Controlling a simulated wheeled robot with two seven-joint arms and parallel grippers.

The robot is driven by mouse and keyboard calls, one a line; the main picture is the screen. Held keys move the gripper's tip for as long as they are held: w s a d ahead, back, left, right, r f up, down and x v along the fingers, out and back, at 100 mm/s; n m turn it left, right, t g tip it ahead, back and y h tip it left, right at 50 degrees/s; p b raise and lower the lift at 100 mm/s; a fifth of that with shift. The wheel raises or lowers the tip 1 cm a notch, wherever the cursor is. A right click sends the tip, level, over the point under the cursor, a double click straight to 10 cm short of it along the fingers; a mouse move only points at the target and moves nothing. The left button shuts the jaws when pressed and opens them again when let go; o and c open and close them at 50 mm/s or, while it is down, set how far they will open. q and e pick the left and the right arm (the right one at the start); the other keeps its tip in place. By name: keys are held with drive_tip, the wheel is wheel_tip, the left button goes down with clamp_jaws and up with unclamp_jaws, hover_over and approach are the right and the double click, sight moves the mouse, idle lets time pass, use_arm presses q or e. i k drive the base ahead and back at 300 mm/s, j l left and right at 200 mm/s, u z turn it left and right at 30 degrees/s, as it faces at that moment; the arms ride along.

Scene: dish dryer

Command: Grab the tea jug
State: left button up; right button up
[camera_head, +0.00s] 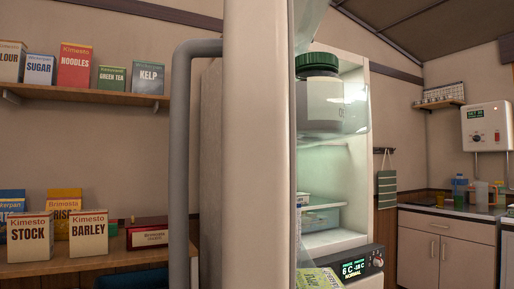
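A pale container with a dark green screw lid (318,92), which looks like the tea jug, shows right of the fridge door edge. Its lower part sits behind a clear bin, which seems to be on the inner side of the door. Only part of its label shows, and I cannot read it. The fridge door (258,150) stands open, nearly edge-on, close in front of me, with a grey handle (181,160) on its left. Neither of my grippers is in view.
The lit fridge interior (340,165) opens at right, with small containers (320,218) on a lower shelf and a display panel (360,265) below. Food boxes stand on shelves at left. A counter (450,210) and a wall heater (487,126) are at far right.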

sight(482, 195)
drive_tip(key=i+j+z, duration=0.15)
drive_tip(key=j+z, duration=0.15)
drive_tip(key=j, duration=0.2)
drive_tip(key=j+z, duration=0.35)
drive_tip(key=k+j, duration=0.15)
drive_tip(key=k, duration=0.4)
drive_tip(key=k+u, duration=0.2)
drive_tip(key=u, duration=0.3)
drive_tip(key=k+j+u, duration=0.1)
drive_tip(key=u, duration=0.35)
drive_tip(key=k+j+u, duration=0.15)
drive_tip(key=u, duration=0.35)
drive_tip(key=k+l+u, duration=0.1)
drive_tip(key=u, duration=2.7)
drive_tip(key=k+u, duration=0.15)
drive_tip(key=k, duration=0.55)
drive_tip(key=k+u, duration=0.15)
drive_tip(key=k, duration=0.55)
drive_tip(key=k+j+u, duration=0.15)
drive_tip(key=k, duration=0.5)
drive_tip(key=k+j+u, duration=0.1)
drive_tip(key=k+u, duration=0.3)
drive_tip(key=k, duration=1.9)
drive_tip(key=z, duration=0.45)
drive_tip(key=k+z, duration=0.1)
drive_tip(key=z, duration=0.75)
drive_tip(key=l+z, duration=0.1)
drive_tip(key=z, duration=0.3)
drive_tip(key=k+l+z, duration=0.1)
drive_tip(key=z, duration=3.5)
